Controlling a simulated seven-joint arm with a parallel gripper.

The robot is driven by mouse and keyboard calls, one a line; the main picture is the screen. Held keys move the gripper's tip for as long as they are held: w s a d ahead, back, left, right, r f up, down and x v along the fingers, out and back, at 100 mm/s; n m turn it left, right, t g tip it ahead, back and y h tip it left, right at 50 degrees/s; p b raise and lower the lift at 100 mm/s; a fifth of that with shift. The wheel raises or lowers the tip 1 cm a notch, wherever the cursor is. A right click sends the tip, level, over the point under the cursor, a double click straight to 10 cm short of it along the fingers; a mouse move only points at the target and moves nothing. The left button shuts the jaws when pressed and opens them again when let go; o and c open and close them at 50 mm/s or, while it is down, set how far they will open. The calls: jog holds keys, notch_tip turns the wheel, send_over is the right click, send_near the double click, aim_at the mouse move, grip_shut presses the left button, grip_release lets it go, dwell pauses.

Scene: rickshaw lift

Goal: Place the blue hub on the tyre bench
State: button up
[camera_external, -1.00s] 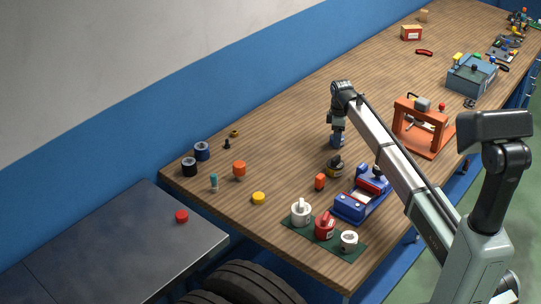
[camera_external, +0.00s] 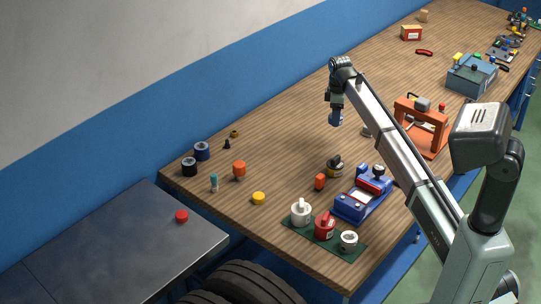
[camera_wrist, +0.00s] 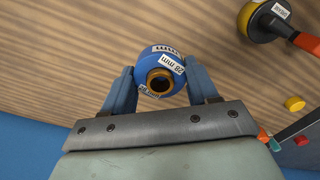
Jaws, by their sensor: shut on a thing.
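My gripper (camera_external: 336,108) is shut on the blue hub (camera_external: 336,120), above the wooden table. In the wrist view the blue hub (camera_wrist: 153,60) sits between the two fingers of my gripper (camera_wrist: 160,75); it has white "28 mm" labels and a brown-rimmed dark bore. The grey metal bench (camera_external: 110,250) at the lower left, with dark tyres (camera_external: 245,285) beside it, appears to be the tyre bench. A red round piece (camera_external: 181,216) lies on it. My gripper is well to the right of and behind this bench.
Near the table's left end stand a dark blue ring (camera_external: 202,151), a black ring (camera_external: 189,167) and an orange piece (camera_external: 239,170). A blue vice-like fixture (camera_external: 362,200), mugs on a green mat (camera_external: 345,252) and an orange press frame (camera_external: 420,125) stand to the right.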

jog(key=s+a+n, duration=0.1)
jog(key=s+a, duration=0.5)
jog(key=a, duration=0.6)
jog(key=s+a+n, duration=0.2)
jog(key=s+a, duration=0.4)
jog(key=a, duration=0.6)
jog(key=s+a+n, duration=0.2)
jog(key=s+a, duration=0.4)
jog(key=a, duration=0.6)
jog(key=s+a+n, duration=0.2)
jog(key=s+a, duration=1)
jog(key=a, duration=0.1)
jog(key=r, duration=0.1)
send_over(136, 247)
jog(key=m, duration=0.4)
jog(key=shift+r, duration=0.1)
jog(key=shift+f, duration=5)
